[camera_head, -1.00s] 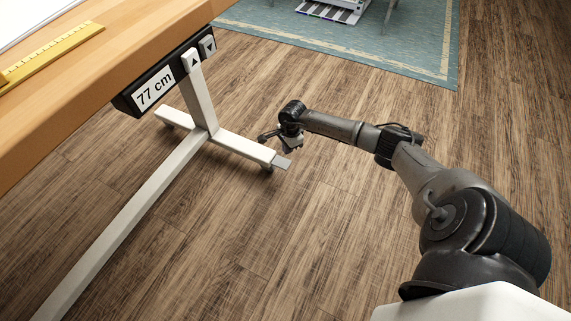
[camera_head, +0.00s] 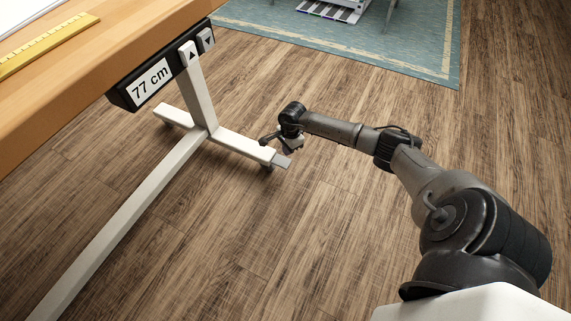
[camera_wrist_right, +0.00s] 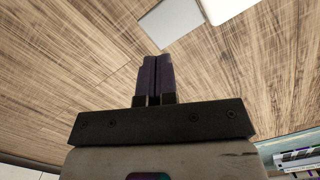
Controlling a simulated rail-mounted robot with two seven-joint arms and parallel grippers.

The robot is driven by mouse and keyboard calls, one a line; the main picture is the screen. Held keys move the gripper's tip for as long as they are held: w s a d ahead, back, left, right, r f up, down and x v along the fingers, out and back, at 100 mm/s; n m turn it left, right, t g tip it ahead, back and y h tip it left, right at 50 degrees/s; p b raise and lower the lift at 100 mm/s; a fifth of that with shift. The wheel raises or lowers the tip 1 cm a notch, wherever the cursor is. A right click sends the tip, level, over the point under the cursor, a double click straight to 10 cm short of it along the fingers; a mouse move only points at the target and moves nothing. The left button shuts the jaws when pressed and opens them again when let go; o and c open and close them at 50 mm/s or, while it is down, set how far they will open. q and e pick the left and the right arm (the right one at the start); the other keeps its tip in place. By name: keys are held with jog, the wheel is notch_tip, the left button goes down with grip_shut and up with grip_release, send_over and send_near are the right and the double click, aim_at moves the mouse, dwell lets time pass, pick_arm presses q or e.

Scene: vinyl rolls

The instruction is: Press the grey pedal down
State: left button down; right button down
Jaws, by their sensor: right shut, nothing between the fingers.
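The grey pedal (camera_head: 283,161) is a small flat plate at the near end of the table's white foot (camera_head: 240,146), low over the floor. It also shows in the right wrist view (camera_wrist_right: 170,22), at the top beside the white foot (camera_wrist_right: 226,8). My right gripper (camera_head: 288,151) is low beside and just above the pedal in the head view; whether it touches cannot be told. In the right wrist view its dark fingers (camera_wrist_right: 158,60) are together and empty, pointing toward the pedal with a gap of floor visible between. My left gripper is not in view.
The wooden tabletop (camera_head: 110,62) carries a yellow ruler (camera_head: 45,47) and a height display (camera_head: 151,83) reading 77 cm with arrow buttons. A blue rug (camera_head: 300,37) lies at the back. Wooden floor around the foot is clear.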

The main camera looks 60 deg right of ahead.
aim_at(288, 161)
jog(key=f+b, duration=0.2)
jog(key=f, duration=0.1)
jog(key=f+b, duration=0.1)
jog(key=f, duration=0.1)
jog(key=shift+w+a, duration=0.1)
jog(key=shift+a, duration=0.15)
jog(key=shift+f, duration=0.1)
notch_tip(288, 161, down, 3)
jog(key=b, duration=0.2)
jog(key=shift+b, duration=0.35)
jog(key=shift+r, duration=0.35)
jog(key=shift+d+r, duration=0.1)
jog(key=shift+d, duration=0.2)
jog(key=shift+s+d+r, duration=0.3)
jog(key=shift+s+d, duration=0.15)
jog(key=shift+d, duration=0.35)
jog(key=shift+s+d+r, duration=0.15)
jog(key=shift+d, duration=0.3)
